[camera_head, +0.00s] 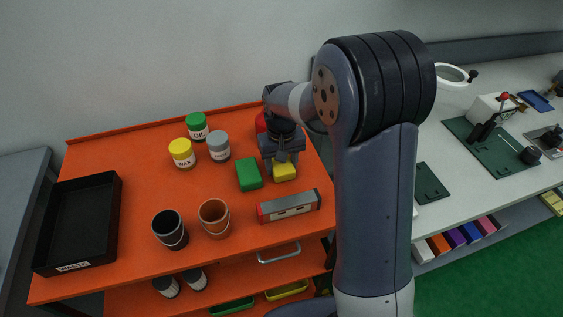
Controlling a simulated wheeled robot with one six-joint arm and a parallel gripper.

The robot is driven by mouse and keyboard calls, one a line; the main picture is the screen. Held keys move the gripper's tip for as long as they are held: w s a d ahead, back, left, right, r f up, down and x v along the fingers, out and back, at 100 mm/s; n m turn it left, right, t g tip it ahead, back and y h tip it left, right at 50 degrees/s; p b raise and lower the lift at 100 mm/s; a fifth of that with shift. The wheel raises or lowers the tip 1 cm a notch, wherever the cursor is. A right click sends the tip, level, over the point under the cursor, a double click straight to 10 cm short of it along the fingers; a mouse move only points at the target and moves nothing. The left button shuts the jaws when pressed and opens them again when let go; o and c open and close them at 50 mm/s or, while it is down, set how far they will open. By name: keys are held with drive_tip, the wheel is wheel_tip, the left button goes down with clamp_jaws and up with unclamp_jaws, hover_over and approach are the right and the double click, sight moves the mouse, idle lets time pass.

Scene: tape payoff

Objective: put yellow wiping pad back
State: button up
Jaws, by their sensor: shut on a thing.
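The yellow wiping pad (285,173) is a small yellow block at the right part of the orange cart top (140,179). My gripper (282,162) is over it from behind and above, shut on the pad. The pad's upper rear part is hidden by the gripper. Whether the pad touches the cart top or is held just above it I cannot tell. A green block (249,174) lies close to the left of the pad.
Green, yellow and grey-lidded jars (196,127) stand behind left. Two cups (214,218) and a grey bar with a red end (289,206) are in front. A red object is partly hidden behind my gripper. A black waste tray (77,222) is far left. The cart top's middle is clear.

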drive_tip(key=shift+f, duration=0.15)
drive_tip(key=o, duration=0.9)
drive_tip(key=shift+o, duration=0.2)
wheel_tip(320, 180, up, 12)
drive_tip(key=shift+r, duration=0.2)
